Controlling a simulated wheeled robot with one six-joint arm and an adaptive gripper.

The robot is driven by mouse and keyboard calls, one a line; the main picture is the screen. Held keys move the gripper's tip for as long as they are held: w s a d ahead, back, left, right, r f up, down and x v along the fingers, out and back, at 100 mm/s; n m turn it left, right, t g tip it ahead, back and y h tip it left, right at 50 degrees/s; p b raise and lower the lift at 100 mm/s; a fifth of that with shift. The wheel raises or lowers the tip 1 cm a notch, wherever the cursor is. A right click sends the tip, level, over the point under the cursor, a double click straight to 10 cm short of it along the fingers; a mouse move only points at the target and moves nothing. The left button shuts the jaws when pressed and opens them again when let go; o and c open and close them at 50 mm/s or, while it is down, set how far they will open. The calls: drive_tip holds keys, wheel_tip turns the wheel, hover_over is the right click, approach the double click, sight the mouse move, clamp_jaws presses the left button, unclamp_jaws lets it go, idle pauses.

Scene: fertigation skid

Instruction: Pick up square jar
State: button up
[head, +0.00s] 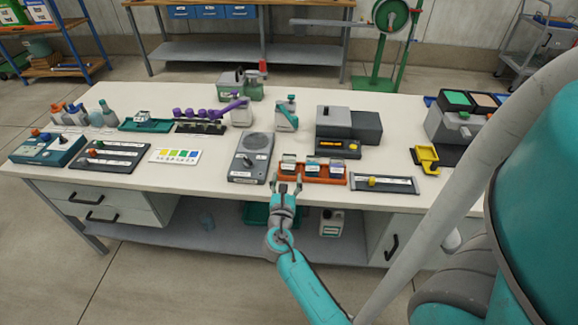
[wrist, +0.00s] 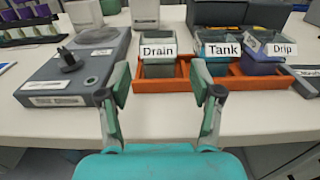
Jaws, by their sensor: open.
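Three small square-sided jars stand in the orange tray (head: 312,181), behind cards reading Drain, Tank and Drip. The wrist view shows the pale green Drain jar (wrist: 160,71), the teal Tank jar (wrist: 216,69) and the bluish Drip jar (wrist: 258,68). I cannot tell which of them the task calls the square jar. The cards and the tray wall hide parts of them. My gripper (wrist: 162,82) is open and empty, its fingers in front of the tray. In the head view my gripper (head: 286,186) is at the table's front edge, just before the tray's left end.
A grey stirrer-like box with a knob (head: 250,158) stands just left of the tray. A black-based slider panel (head: 372,183) lies to its right. A dark grey device with an orange display (head: 338,138) stands behind. The white tabletop (head: 215,180) is bare at front left.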

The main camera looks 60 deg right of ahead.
sight(288, 167)
drive_tip(key=x, duration=0.8)
drive_tip(key=shift+w+d+f, duration=0.2)
drive_tip(key=shift+w+d, duration=0.05)
clamp_jaws()
